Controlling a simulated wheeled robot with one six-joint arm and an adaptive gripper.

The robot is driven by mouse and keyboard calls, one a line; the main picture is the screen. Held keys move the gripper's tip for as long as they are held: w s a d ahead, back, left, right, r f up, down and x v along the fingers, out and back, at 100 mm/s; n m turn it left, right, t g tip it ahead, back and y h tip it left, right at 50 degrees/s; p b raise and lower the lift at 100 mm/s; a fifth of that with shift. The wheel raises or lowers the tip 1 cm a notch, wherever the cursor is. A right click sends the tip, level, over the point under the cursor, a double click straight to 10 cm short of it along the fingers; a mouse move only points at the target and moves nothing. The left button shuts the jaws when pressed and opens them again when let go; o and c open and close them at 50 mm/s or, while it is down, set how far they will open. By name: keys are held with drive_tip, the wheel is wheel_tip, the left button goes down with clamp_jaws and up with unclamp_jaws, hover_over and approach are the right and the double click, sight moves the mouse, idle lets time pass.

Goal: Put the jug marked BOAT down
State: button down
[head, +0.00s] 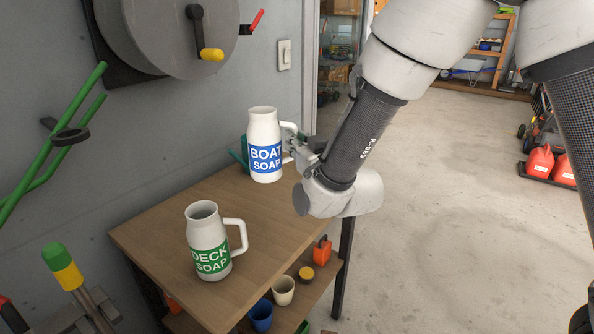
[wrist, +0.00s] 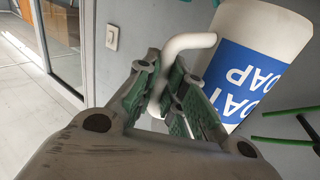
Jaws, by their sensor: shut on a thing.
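The white jug marked BOAT SOAP (head: 264,150), with a blue label, is upright over the far part of the wooden table (head: 170,221). I cannot tell whether its base touches the tabletop. My gripper (head: 300,150) is on the right of this jug, shut on its handle. In the wrist view, the green-padded fingers (wrist: 178,100) close around the white handle, and the jug's body (wrist: 255,45) fills the upper right. A second white jug marked DECK SOAP (head: 208,245), with a green label, stands on the table's near part.
A teal object (head: 242,150) is partly hidden behind the BOAT jug. Bare tabletop lies between the two jugs. A lower shelf holds a blue cup (head: 261,315), a cream cup (head: 284,290) and an orange item (head: 321,250). A wall-mounted reel (head: 165,35) hangs above.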

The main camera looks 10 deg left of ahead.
wheel_tip(320, 180, down, 7)
drive_tip(key=shift+s+d+f, duration=0.2)
drive_tip(key=shift+s, duration=0.05)
drive_tip(key=shift+d, duration=0.1)
drive_tip(key=shift+f, duration=2.5)
drive_tip(key=shift+f, duration=0.1)
drive_tip(key=shift+f, duration=0.65)
drive_tip(key=shift+f, duration=0.3)
